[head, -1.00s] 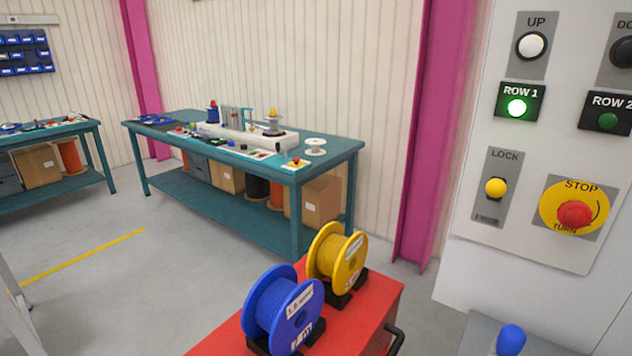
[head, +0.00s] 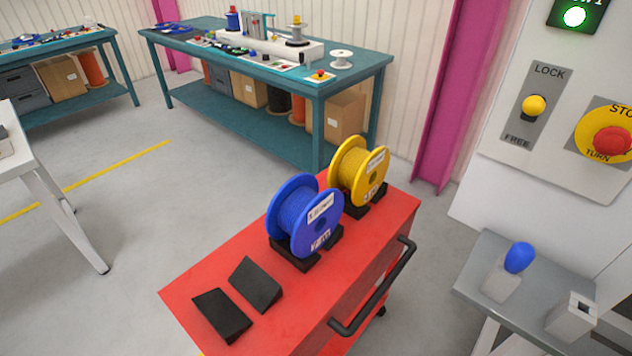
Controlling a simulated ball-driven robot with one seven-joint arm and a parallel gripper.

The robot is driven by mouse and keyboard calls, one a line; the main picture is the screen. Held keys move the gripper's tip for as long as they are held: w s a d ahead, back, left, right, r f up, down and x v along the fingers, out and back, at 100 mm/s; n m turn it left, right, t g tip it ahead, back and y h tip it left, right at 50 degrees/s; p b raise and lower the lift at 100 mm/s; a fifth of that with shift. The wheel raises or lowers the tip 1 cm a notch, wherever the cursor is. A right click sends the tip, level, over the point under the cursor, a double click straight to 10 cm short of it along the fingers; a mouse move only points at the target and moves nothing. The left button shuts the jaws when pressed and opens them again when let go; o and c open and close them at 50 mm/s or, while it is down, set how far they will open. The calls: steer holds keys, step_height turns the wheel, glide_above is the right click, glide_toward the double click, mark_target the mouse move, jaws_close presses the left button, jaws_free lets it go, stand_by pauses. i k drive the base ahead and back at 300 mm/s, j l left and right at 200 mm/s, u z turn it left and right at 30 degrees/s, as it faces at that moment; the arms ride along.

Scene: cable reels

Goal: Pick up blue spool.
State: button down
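The blue spool (head: 304,216) stands upright on a black cradle on the red cart (head: 190,290) in the head view. It has white labels on its near flange. The yellow spool (head: 359,171) stands just behind it and to the right, on its own black cradle. My gripper is not in view.
Two black wedge blocks (head: 256,284) lie on the cart's near left part. A black handle (head: 375,290) runs along its right side. A grey table (head: 520,290) and control panel (head: 560,120) stand at right. A teal workbench (head: 318,88) is behind. Grey floor lies open at left.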

mark_target(298, 209)
steer(key=i+j+z, duration=0.1)
steer(key=z, duration=2.2)
steer(key=k+j+z, duration=0.5)
steer(key=j, duration=0.2)
steer(key=k+j+z, duration=0.5)
steer(key=k, duration=0.15)
steer(key=k+j+u, duration=0.2)
steer(key=k, duration=0.55)
steer(key=l, duration=0.1)
